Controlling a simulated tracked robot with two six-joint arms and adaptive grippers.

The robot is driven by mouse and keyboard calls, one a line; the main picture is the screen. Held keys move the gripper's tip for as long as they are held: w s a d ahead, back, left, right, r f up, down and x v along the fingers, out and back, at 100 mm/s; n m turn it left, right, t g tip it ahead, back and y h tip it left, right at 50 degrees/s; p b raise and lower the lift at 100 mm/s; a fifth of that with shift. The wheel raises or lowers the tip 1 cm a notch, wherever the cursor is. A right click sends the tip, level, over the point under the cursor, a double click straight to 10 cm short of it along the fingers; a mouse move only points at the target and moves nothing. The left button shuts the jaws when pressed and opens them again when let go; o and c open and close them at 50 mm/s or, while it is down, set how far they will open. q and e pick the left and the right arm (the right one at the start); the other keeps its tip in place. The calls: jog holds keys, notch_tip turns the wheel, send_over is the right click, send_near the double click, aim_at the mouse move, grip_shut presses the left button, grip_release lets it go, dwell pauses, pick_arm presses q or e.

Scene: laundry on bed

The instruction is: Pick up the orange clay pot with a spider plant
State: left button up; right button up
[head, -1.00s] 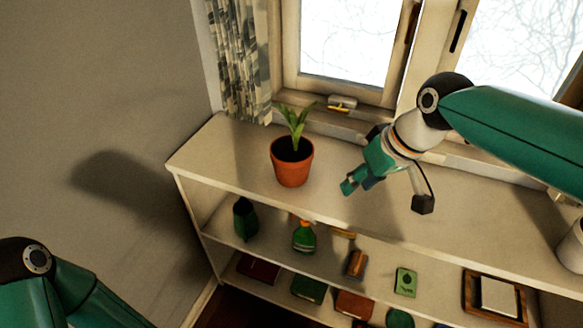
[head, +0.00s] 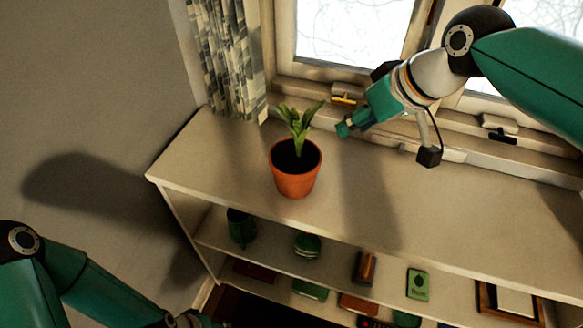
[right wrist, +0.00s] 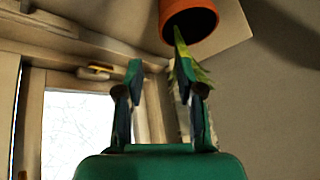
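The orange clay pot (head: 296,181) with dark soil and a green spider plant (head: 298,124) stands upright on the shelf top. My right gripper (head: 344,129) is to the right of the plant in the head view, apart from the pot. In the right wrist view, the two fingers of this gripper (right wrist: 160,70) are spread with nothing between them. The pot (right wrist: 188,20) appears there at the top edge, upside down, and its leaves are partly hidden behind the right finger. My left arm is at the lower left of the head view; its fingers are out of frame.
The white shelf top (head: 430,215) is clear right of the pot. The window (head: 345,35) and its sill are behind, with a patterned curtain (head: 226,55) behind the plant. Lower shelves hold a green card (head: 417,284), a framed item (head: 508,302) and other small things.

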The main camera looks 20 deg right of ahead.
aim_at(317, 148)
jog(key=x, duration=1.4)
jog(key=shift+w+a+f, duration=0.25)
jog(key=shift+w, duration=0.05)
grip_shut()
jog(key=shift+r, duration=0.1)
